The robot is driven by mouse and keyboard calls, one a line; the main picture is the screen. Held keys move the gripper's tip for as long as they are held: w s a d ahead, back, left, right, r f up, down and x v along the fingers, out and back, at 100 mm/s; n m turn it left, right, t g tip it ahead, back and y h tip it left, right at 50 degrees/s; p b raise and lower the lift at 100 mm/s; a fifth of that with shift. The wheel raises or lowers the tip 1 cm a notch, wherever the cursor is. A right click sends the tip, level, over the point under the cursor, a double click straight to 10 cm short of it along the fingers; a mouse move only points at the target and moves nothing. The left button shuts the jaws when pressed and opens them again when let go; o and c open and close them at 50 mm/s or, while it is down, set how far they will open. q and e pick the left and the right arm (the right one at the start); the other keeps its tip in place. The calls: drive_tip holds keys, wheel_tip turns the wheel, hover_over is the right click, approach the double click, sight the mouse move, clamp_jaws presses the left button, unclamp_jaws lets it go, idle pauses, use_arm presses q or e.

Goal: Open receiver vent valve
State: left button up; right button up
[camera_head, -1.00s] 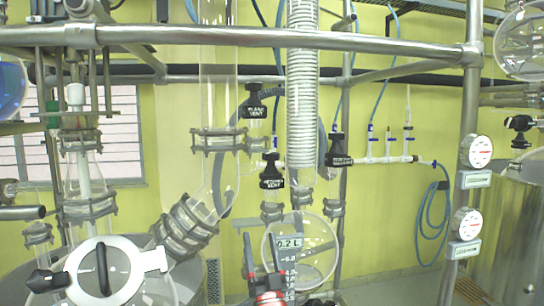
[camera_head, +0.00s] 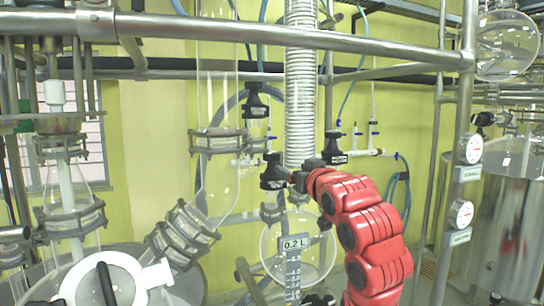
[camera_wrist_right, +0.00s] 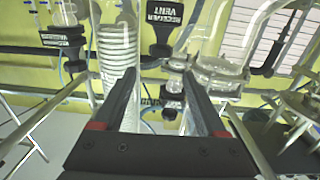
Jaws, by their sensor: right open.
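The receiver vent valve is a black handle (camera_head: 272,172) left of the coiled glass column in the head view. In the right wrist view its "RECEIVER VENT" label (camera_wrist_right: 164,14) lies beyond the fingertips, roughly between their lines. My right gripper (camera_head: 297,180) is just right of this handle in the head view, at the end of my red arm. In the right wrist view the right gripper (camera_wrist_right: 160,82) is open, with nothing held between its two dark fingers. Whether a fingertip touches the handle is unclear. My left gripper is not in view.
Another black valve (camera_head: 255,103) is above left and one (camera_head: 335,148) to the right. The coiled column (camera_head: 300,90) and glass receiver flask (camera_head: 275,255) are close by. A steel rail (camera_head: 380,45) crosses above. Two gauges (camera_head: 469,149) (camera_head: 461,213) are at right.

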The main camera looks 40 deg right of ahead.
sight(274, 159)
drive_tip(key=p+x, duration=0.6)
drive_tip(key=x, duration=0.9)
drive_tip(key=shift+r, duration=0.1)
drive_tip(key=shift+w, duration=0.35)
